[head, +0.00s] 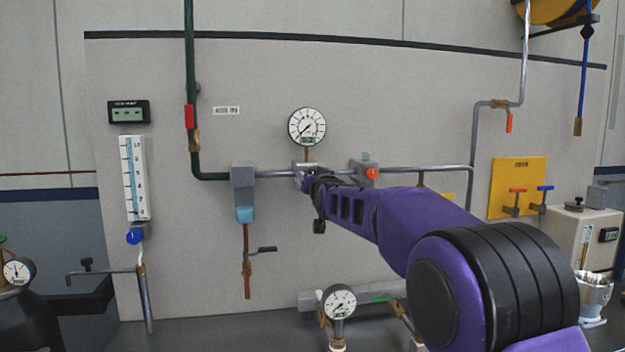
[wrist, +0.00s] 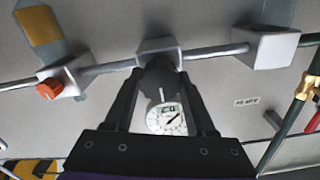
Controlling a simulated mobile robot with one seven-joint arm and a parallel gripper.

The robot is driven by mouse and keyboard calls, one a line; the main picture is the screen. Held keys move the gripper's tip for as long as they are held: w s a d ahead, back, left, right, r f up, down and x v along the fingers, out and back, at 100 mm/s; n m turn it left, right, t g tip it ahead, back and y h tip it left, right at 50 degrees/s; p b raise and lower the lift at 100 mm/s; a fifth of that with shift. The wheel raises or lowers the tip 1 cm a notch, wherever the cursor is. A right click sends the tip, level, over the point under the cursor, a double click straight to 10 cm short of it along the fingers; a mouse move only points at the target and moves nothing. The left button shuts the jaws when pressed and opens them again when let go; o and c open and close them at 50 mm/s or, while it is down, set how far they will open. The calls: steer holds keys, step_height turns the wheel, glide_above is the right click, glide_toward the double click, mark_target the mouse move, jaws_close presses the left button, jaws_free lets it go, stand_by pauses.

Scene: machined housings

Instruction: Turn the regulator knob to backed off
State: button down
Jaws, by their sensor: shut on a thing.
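The regulator's grey block (head: 303,167) sits on the horizontal pipe beneath a round white gauge (head: 307,127). My gripper (head: 314,184) reaches it from the lower right and hides most of its front in the head view. In the wrist view, which is turned over, my gripper (wrist: 159,70) has its two dark fingers closed around the dark knob (wrist: 160,63) on the front of the block (wrist: 157,47). Little of the knob shows between the fingers. The gauge also shows in the wrist view (wrist: 166,119), between the fingers. Its needle points to the lower left in the head view.
A valve with an orange knob (head: 372,174) stands just right on the same pipe. A grey block with a blue bowl (head: 244,213) hangs to the left. A second gauge (head: 338,302) stands below. A yellow panel (head: 518,187) with two handles is at right.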

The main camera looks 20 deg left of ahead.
stand_by(0.3)
steer(key=shift+c, duration=1.2)
jaws_free()
steer(key=b+v, duration=0.3)
steer(key=v, duration=1.4)
steer(key=shift+s+d, duration=0.15)
steer(key=shift+d, duration=0.1)
